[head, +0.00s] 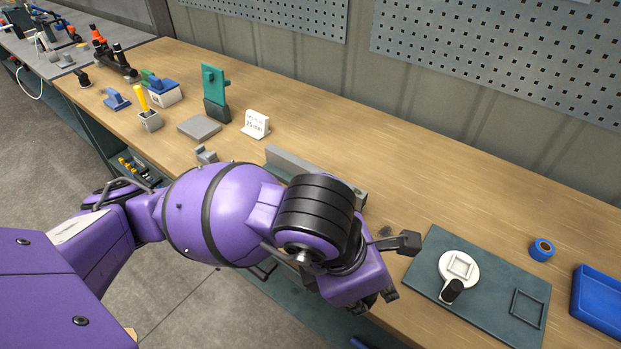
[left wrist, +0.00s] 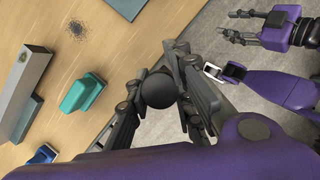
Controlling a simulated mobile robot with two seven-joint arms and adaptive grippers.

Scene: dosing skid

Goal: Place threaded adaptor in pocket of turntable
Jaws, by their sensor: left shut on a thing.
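The turntable (head: 472,281) is a white disc with a raised square pocket frame and a black knob at its front edge. It sits on a dark green mat at the right of the head view. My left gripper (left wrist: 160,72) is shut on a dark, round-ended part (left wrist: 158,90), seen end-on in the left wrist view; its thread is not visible. In the head view my wrist hides the held part, left of the mat and apart from the turntable. My right gripper (left wrist: 240,27) shows in the left wrist view with its fingers apart and empty, over the floor.
The mat (head: 425,262) also carries a square outline. A blue tape roll (head: 542,250) and blue tray (head: 598,300) lie to the right. A grey bar (head: 290,160) and, beside my left gripper, a teal block (left wrist: 84,95) lie on the bench. The back-right bench is clear.

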